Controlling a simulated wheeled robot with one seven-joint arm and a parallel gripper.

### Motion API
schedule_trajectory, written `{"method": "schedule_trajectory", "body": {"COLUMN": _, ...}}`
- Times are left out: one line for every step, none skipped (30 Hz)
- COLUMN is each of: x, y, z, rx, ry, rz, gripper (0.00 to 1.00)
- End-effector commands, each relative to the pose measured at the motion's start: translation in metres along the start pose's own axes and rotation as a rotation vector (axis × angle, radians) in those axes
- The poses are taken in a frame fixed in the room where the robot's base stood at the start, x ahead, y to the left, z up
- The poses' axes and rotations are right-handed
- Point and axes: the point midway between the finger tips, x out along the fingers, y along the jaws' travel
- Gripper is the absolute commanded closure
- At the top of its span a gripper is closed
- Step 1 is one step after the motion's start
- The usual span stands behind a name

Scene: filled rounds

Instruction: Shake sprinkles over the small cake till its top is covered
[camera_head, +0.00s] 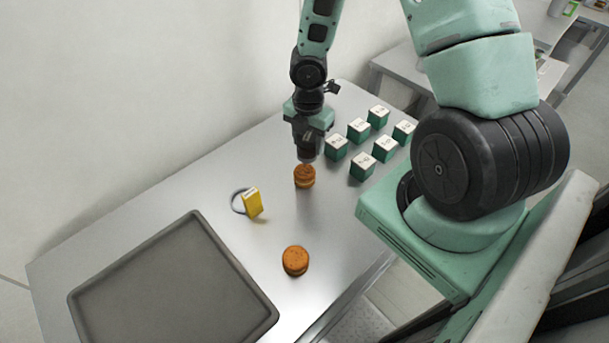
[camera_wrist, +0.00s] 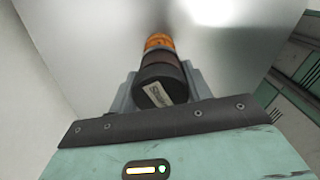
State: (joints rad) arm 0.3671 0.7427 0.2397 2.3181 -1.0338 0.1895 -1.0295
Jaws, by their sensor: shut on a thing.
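My gripper (camera_head: 306,156) points down over the metal table and is shut on a dark cylinder. In the wrist view this cylinder (camera_wrist: 160,84) has a pale label on its near end and looks like the sprinkle shaker. Directly below it stands a small orange-brown round cake (camera_head: 304,177) with a paler middle band. It also shows beyond the cylinder in the wrist view (camera_wrist: 159,42). I cannot tell whether cylinder and cake touch. A second orange-brown round (camera_head: 295,260) lies nearer the table's front edge. No sprinkles can be made out on either top.
A large grey tray (camera_head: 84,295) fills the table's left front. A yellow card (camera_head: 252,202) with a grey ring (camera_head: 237,202) stands between tray and gripper. Several green boxes with white labelled tops (camera_head: 362,165) stand right of my gripper. The table between the two rounds is clear.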

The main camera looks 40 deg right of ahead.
Motion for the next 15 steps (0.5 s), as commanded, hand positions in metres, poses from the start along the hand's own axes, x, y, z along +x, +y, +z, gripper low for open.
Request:
{"method": "schedule_trajectory", "body": {"x": 0.0, "y": 0.0, "z": 0.0, "rx": 0.0, "ry": 0.0, "rz": 0.0, "gripper": 0.76}}
{"method": "schedule_trajectory", "body": {"x": 0.0, "y": 0.0, "z": 0.0, "rx": 0.0, "ry": 0.0, "rz": 0.0, "gripper": 0.76}}
{"method": "schedule_trajectory", "body": {"x": 0.0, "y": 0.0, "z": 0.0, "rx": 0.0, "ry": 0.0, "rz": 0.0, "gripper": 0.76}}
{"method": "schedule_trajectory", "body": {"x": 0.0, "y": 0.0, "z": 0.0, "rx": 0.0, "ry": 0.0, "rz": 0.0, "gripper": 0.76}}
{"method": "schedule_trajectory", "body": {"x": 0.0, "y": 0.0, "z": 0.0, "rx": 0.0, "ry": 0.0, "rz": 0.0, "gripper": 0.76}}
{"method": "schedule_trajectory", "body": {"x": -0.001, "y": 0.0, "z": 0.0, "rx": 0.0, "ry": 0.0, "rz": 0.0, "gripper": 0.76}}
{"method": "schedule_trajectory", "body": {"x": -0.001, "y": 0.0, "z": 0.0, "rx": 0.0, "ry": 0.0, "rz": 0.0, "gripper": 0.76}}
{"method": "schedule_trajectory", "body": {"x": -0.002, "y": 0.0, "z": 0.0, "rx": 0.0, "ry": 0.0, "rz": 0.0, "gripper": 0.76}}
{"method": "schedule_trajectory", "body": {"x": -0.003, "y": 0.0, "z": 0.0, "rx": 0.0, "ry": 0.0, "rz": 0.0, "gripper": 0.76}}
{"method": "schedule_trajectory", "body": {"x": -0.004, "y": 0.0, "z": 0.0, "rx": 0.0, "ry": 0.0, "rz": 0.0, "gripper": 0.76}}
{"method": "schedule_trajectory", "body": {"x": -0.005, "y": 0.0, "z": 0.0, "rx": 0.0, "ry": 0.0, "rz": 0.0, "gripper": 0.76}}
{"method": "schedule_trajectory", "body": {"x": -0.007, "y": 0.0, "z": 0.0, "rx": 0.0, "ry": 0.0, "rz": 0.0, "gripper": 0.76}}
{"method": "schedule_trajectory", "body": {"x": -0.009, "y": 0.0, "z": 0.0, "rx": 0.0, "ry": 0.0, "rz": 0.0, "gripper": 0.76}}
{"method": "schedule_trajectory", "body": {"x": -0.011, "y": 0.0, "z": 0.0, "rx": 0.0, "ry": 0.0, "rz": 0.0, "gripper": 0.76}}
{"method": "schedule_trajectory", "body": {"x": -0.013, "y": 0.0, "z": 0.0, "rx": 0.0, "ry": 0.0, "rz": 0.0, "gripper": 0.76}}
